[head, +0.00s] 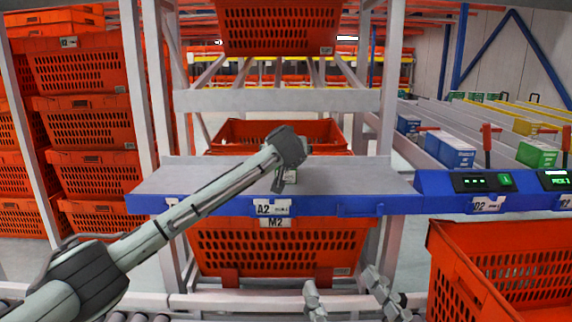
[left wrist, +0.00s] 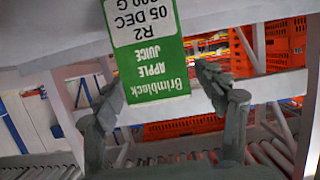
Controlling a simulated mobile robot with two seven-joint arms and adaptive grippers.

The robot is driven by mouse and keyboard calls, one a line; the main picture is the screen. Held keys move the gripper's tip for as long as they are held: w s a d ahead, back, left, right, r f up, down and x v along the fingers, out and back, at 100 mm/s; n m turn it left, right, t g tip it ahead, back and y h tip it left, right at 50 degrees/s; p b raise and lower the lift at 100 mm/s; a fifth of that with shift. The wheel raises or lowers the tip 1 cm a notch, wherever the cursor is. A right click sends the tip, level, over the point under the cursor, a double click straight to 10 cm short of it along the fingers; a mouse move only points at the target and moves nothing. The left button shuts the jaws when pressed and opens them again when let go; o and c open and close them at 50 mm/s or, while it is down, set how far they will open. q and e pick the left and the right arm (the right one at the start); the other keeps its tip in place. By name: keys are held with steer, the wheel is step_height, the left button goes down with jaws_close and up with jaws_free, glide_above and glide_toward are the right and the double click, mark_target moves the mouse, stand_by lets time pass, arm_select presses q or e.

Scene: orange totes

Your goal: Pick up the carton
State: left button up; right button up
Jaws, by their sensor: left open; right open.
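The carton (left wrist: 155,75) is green and white with "Brimblack Apple Juice" lettering, upside down in the left wrist view. In the head view a small part of the carton (head: 291,176) shows on the grey shelf (head: 215,181), mostly hidden by my left gripper (head: 279,183). In the left wrist view the fingers of my left gripper (left wrist: 162,92) are apart, one on each side of the carton's image. The left finger is close to its edge. I cannot tell whether they touch it. My right gripper (head: 347,297) is open and empty at the bottom of the head view.
The shelf has a blue front edge with an A2 label (head: 272,207). An orange tote (head: 280,250) sits below it and another (head: 280,30) above. White posts (head: 388,90) flank the shelf. An orange tote (head: 445,265) stands at right, below lanes holding blue and green boxes (head: 537,154).

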arm_select(q)
steer(key=shift+w+f, duration=0.1)
steer(key=shift+w, duration=0.3)
steer(key=shift+c, duration=0.4)
steer(key=c, duration=1.5)
